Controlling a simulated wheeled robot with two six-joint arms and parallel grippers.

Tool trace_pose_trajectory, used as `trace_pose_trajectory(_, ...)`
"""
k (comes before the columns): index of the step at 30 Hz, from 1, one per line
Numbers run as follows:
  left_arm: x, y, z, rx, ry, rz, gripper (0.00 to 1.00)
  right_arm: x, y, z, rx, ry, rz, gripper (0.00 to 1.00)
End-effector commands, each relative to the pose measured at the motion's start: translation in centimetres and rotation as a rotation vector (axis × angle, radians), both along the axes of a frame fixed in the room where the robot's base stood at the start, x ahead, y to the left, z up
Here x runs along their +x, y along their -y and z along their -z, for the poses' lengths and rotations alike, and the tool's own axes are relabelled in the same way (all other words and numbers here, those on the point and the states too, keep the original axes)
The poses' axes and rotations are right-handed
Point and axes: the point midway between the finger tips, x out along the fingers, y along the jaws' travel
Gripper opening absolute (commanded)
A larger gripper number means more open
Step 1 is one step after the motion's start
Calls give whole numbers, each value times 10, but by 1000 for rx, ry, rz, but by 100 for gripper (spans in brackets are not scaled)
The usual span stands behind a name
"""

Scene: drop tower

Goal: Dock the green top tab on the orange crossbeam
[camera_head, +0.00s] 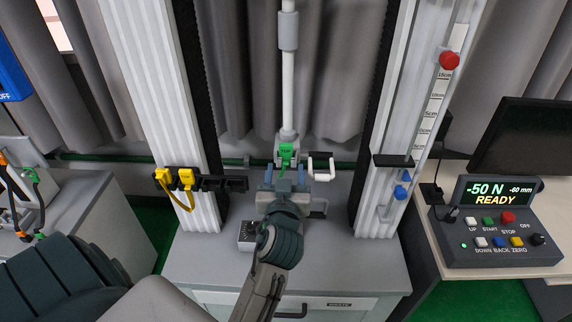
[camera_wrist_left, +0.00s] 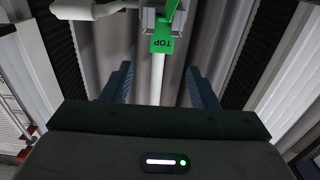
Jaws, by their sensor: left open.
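The green top tab (camera_head: 286,152), marked TOP, sits at the lower end of a white vertical rod (camera_head: 288,75) between the two tower columns. It also shows at the top middle of the left wrist view (camera_wrist_left: 162,45). My left gripper (camera_head: 284,177) is just below the tab in the head view, open and empty. Its blue-grey fingers (camera_wrist_left: 160,84) stand apart in the left wrist view, with the tab between and beyond them. I cannot see any clearly orange crossbeam. My right gripper is not in view.
A white handle (camera_head: 321,167) is right of the tab. A black bracket with yellow clips (camera_head: 187,179) is on the left column. A grey cabinet (camera_head: 335,265) stands below. A control box (camera_head: 497,221) at right reads -50 N, -60 mm, READY.

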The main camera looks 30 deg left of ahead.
Motion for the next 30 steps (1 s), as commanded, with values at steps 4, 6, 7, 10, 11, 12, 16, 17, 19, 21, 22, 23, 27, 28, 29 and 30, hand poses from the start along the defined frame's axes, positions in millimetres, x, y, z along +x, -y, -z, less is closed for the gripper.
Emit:
trace_pose_trajectory(4, -13, 8, 1, -3, 1, 0, 54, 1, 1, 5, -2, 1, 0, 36)
trace_pose_trajectory(6, -16, 10, 1, -1, 0, -1, 54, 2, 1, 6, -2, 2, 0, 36)
trace_pose_trajectory(7, -17, 10, 0, -1, 1, -1, 54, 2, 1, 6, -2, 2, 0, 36)
trace_pose_trajectory(10, -19, 11, 0, -1, 1, -1, 54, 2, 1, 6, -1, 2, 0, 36)
trace_pose_trajectory(11, -19, 11, -1, 1, 1, -1, 54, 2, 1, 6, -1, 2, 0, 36)
trace_pose_trajectory(12, -19, 11, -1, 1, 1, -1, 54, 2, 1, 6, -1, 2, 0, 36)
trace_pose_trajectory(16, -19, 11, -1, 1, 1, -1, 54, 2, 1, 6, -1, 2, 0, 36)
trace_pose_trajectory(17, -19, 11, -1, 1, 1, -1, 54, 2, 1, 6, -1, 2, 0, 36)
trace_pose_trajectory(19, -19, 11, -1, 1, 1, -1, 54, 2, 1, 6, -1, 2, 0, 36)
trace_pose_trajectory(21, -19, 11, -1, 1, 1, -1, 54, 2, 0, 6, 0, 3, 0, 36)
trace_pose_trajectory(22, -19, 11, -1, 1, 1, -1, 54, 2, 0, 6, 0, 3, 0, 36)
trace_pose_trajectory(23, -19, 11, -1, 1, 1, -1, 54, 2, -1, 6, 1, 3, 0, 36)
trace_pose_trajectory(27, -21, 10, 3, -3, -15, 0, 54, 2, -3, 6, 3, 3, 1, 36)
trace_pose_trajectory(28, -22, 9, 8, -6, -31, 1, 54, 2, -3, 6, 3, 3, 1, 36)
trace_pose_trajectory(29, -25, 8, 14, -14, -56, 3, 54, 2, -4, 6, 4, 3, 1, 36)
trace_pose_trajectory(30, -31, 6, 26, -29, -101, 7, 54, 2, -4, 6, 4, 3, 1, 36)
